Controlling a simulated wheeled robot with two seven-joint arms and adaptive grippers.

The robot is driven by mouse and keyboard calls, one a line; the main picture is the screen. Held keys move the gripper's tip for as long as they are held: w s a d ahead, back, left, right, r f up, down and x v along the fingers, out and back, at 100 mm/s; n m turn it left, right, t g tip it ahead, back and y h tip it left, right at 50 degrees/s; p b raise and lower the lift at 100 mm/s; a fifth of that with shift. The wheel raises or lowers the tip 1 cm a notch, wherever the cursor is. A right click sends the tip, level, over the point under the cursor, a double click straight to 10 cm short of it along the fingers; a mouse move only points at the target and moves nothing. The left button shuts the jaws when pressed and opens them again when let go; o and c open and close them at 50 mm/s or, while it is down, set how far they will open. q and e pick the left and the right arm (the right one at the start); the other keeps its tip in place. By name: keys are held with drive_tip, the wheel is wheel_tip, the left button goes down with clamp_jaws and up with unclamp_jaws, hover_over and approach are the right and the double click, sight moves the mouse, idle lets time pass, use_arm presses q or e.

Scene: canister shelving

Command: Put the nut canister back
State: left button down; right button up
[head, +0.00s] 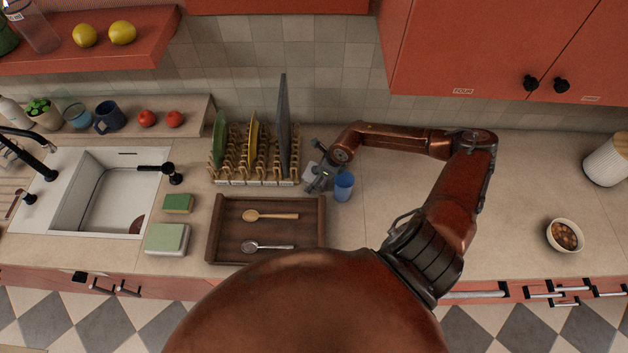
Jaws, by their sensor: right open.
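I cannot pick out the nut canister with certainty. A clear jar with a small label (38,28) stands on the red shelf at the upper left, cut off by the frame edge; its label is too small to read. A white canister-like vessel (606,160) stands at the far right of the counter. My right gripper (320,180) is open, low over the counter between the dish rack and a small blue cup (344,187). It is just left of the cup; whether they touch I cannot tell. My left gripper is not in view.
A dish rack (255,182) with upright plates stands behind a wooden tray (318,230) holding two spoons. A bowl of brown pieces (565,235) is at the right. Red cabinets (470,50) hang above. The counter right of my arm is mostly clear.

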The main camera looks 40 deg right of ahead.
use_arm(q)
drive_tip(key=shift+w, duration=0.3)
use_arm(e)
drive_tip(key=c, duration=1.6)
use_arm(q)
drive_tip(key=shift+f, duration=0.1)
use_arm(e)
drive_tip(key=shift+r, duration=0.25)
